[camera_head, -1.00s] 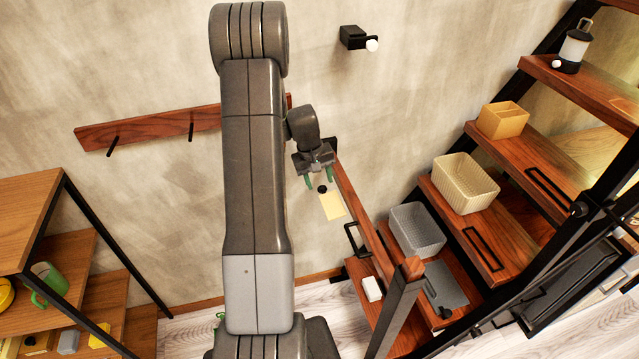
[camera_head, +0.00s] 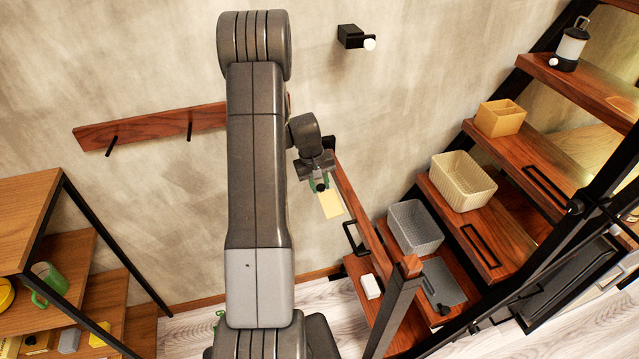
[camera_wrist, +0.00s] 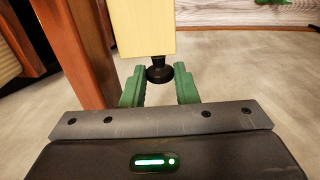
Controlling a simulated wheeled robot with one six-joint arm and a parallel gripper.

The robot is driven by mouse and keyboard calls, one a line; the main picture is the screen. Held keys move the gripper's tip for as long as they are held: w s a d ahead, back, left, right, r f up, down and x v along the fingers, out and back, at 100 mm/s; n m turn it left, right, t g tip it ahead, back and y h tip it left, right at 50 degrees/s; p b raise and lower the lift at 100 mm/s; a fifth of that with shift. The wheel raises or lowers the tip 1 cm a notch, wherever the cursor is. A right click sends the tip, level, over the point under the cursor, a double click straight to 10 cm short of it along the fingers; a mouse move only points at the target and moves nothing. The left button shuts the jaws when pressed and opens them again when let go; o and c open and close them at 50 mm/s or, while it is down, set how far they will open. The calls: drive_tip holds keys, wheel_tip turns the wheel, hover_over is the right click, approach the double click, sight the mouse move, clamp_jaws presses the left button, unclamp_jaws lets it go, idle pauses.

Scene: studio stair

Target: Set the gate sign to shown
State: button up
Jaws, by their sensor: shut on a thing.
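The gate sign (camera_head: 331,204) is a pale yellow plate beside the wooden gate rail. In the wrist view the plate (camera_wrist: 146,28) fills the top middle, with a black knob (camera_wrist: 159,74) at its near edge. My gripper (camera_head: 322,186) is at the knob, and its green fingers (camera_wrist: 159,84) stand on both sides of it, shut on it. The face of the sign and any writing on it cannot be made out.
The wooden gate rail (camera_head: 358,207) runs close to the right of my gripper, down to a post (camera_head: 397,300). Stair treads with a grey basket (camera_head: 415,228) and a cream basket (camera_head: 462,182) rise at the right. A peg rail (camera_head: 150,128) is on the wall at the left.

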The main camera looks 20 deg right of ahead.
drive_tip(key=shift+d+r+y+p, duration=0.2)
drive_tip(key=shift+r+y+p, duration=0.4)
drive_tip(key=shift+p, duration=0.6)
drive_tip(key=y, duration=0.2)
drive_tip(key=shift+d+y, duration=0.25)
drive_tip(key=shift+y, duration=0.15)
drive_tip(key=shift+r+y, duration=0.15)
drive_tip(key=shift+y, duration=0.25)
drive_tip(key=o, duration=1)
drive_tip(key=shift+c, duration=0.2)
